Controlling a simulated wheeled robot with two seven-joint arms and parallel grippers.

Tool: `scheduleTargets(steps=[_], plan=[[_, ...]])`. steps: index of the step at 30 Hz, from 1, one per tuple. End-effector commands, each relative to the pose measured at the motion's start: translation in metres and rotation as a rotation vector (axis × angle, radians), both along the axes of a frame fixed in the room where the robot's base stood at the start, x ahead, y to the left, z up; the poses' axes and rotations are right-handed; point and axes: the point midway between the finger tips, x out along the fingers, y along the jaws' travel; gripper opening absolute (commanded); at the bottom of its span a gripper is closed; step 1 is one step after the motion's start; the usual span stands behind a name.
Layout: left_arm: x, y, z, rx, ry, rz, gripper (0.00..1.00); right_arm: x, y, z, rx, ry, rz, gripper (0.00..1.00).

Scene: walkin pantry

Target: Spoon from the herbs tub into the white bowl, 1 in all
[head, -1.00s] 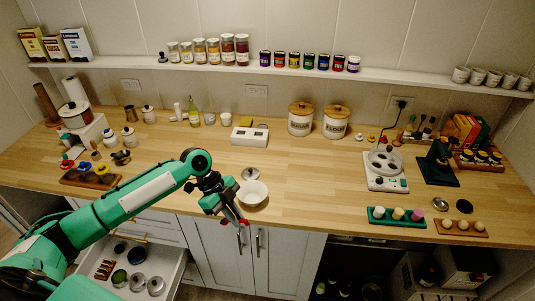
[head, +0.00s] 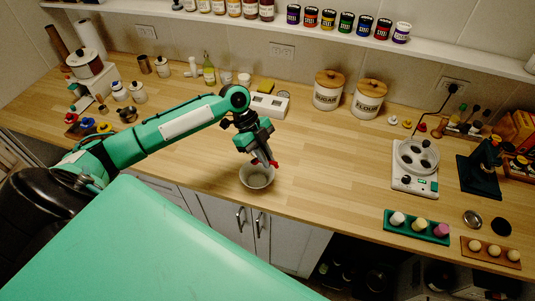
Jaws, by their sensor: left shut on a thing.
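The white bowl (head: 257,184) stands on the wooden counter near its front edge, left of the middle of the head view. My left gripper (head: 264,161), with red fingertips, points down over the bowl's far part. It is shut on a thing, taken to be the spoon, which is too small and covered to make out. What lies inside the bowl is not clear. The herbs tub cannot be picked out in this view. My right gripper is out of view.
White cupboard doors (head: 238,222) lie below the counter edge. A white switch box (head: 268,106) and the sugar (head: 328,90) and flour (head: 368,99) canisters stand behind. A green tray (head: 416,227) sits at the right. The counter between bowl and tray is clear.

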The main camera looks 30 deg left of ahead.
Motion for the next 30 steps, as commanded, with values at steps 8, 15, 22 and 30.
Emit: scheduleTargets(steps=[8, 15, 22, 30], plan=[[0.0, 0.0, -0.02, 0.0, 0.0, 0.0, 0.0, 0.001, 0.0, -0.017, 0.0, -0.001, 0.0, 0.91], [0.001, 0.009, -0.026, -0.103, 0.021, 0.005, 0.0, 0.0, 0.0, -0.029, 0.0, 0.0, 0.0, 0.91], [0.003, 0.019, -0.023, -0.254, 0.045, 0.002, 0.0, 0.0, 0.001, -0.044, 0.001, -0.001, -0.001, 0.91], [0.005, 0.029, -0.02, -0.396, 0.067, 0.003, 0.0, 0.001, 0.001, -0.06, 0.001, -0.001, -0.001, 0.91]])
